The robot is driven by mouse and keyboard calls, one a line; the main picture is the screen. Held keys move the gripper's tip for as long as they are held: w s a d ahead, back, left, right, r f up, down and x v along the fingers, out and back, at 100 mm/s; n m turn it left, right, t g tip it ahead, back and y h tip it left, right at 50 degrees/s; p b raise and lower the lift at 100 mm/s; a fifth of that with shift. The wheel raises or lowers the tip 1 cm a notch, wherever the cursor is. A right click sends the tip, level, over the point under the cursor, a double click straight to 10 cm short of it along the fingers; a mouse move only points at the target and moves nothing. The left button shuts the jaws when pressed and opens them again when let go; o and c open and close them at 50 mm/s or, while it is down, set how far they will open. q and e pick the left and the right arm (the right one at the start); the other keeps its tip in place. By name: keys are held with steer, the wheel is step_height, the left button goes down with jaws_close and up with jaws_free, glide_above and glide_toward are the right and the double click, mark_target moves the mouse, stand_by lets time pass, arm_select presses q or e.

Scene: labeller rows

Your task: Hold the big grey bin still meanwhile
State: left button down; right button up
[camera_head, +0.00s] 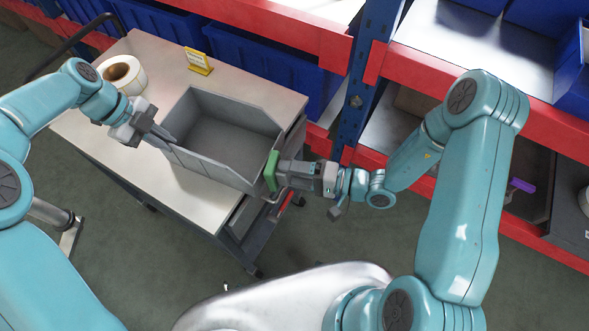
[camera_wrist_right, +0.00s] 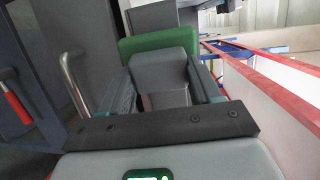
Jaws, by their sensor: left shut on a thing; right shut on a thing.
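The big grey bin (camera_head: 222,108) stands on the top of a cart, open side up and empty inside. My left gripper (camera_head: 164,136) is shut on the bin's left wall, near its rim. A green plate (camera_head: 271,170) is at the bin's right front corner; I cannot tell whether it touches the bin.
The cart top (camera_head: 105,138) bears a roll of labels (camera_head: 124,75) and a yellow sign (camera_head: 198,62) behind the bin. Racks with red beams (camera_head: 420,62) and blue bins (camera_head: 275,65) stand close behind. A red-handled item (camera_head: 284,208) hangs at the cart's right side. The cart's front left top is clear.

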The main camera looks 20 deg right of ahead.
steer(key=shift+s, duration=0.1)
steer(key=s+v, duration=0.1)
steer(key=v, duration=0.5)
steer(key=shift+s+f, duration=0.2)
steer(key=shift+f, duration=0.2)
stand_by(0.7)
steer(key=shift+w+a+f+m+t, duration=0.1)
steer(key=shift+w+a+m+t, duration=0.2)
steer(key=shift+w+a+t, duration=0.25)
steer(key=x, duration=0.4)
steer(key=shift+w, duration=0.2)
steer(key=shift+w+a, duration=0.15)
stand_by(0.4)
